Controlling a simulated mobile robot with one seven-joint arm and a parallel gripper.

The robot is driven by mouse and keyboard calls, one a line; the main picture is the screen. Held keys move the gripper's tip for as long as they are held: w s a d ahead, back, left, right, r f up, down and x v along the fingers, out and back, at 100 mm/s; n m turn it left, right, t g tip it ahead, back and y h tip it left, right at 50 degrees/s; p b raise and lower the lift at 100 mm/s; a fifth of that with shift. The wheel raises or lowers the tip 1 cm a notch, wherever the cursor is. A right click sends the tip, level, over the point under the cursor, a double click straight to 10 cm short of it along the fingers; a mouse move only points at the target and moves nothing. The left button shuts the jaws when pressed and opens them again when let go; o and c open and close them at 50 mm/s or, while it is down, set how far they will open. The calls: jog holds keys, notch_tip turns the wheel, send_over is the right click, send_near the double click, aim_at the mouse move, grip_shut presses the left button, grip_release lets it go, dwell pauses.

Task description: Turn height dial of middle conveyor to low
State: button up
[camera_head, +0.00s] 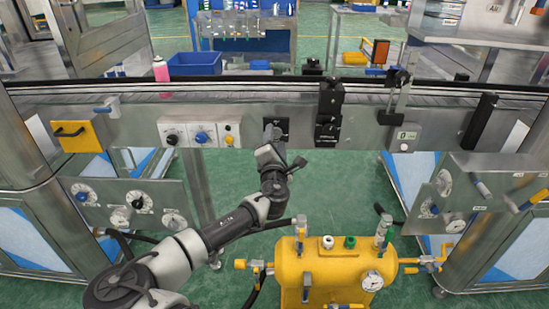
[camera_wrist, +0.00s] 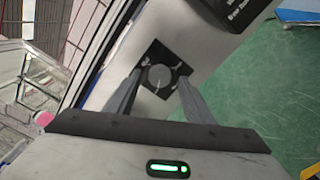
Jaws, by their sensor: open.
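The dial is a round grey knob (camera_wrist: 159,77) on a black square plate (camera_wrist: 146,54) with small pale markings, seen in the wrist view. Its pointer line is too small to read surely. In the head view the black plate (camera_head: 281,122) is on the front of the middle conveyor (camera_head: 250,107), and my gripper mostly hides the knob there. My gripper (camera_head: 272,133) is open in front of the plate. In the wrist view its two fingers (camera_wrist: 160,82) appear one on each side of the knob; whether they touch it I cannot tell.
To the left are a black knob (camera_head: 171,138), a blue knob (camera_head: 201,137) and a yellow knob (camera_head: 229,139). A black block unit (camera_head: 329,112) stands close on the right. A yellow tank (camera_head: 330,268) with valves is below. A blue bin (camera_head: 194,64) is behind the conveyor.

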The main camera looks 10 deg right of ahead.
jog(key=s+a+p, duration=0.1)
jog(key=s+a, duration=0.2)
jog(key=s, duration=1.2)
jog(key=shift+s+p, duration=0.25)
jog(key=shift+p, duration=0.05)
dwell(0.4)
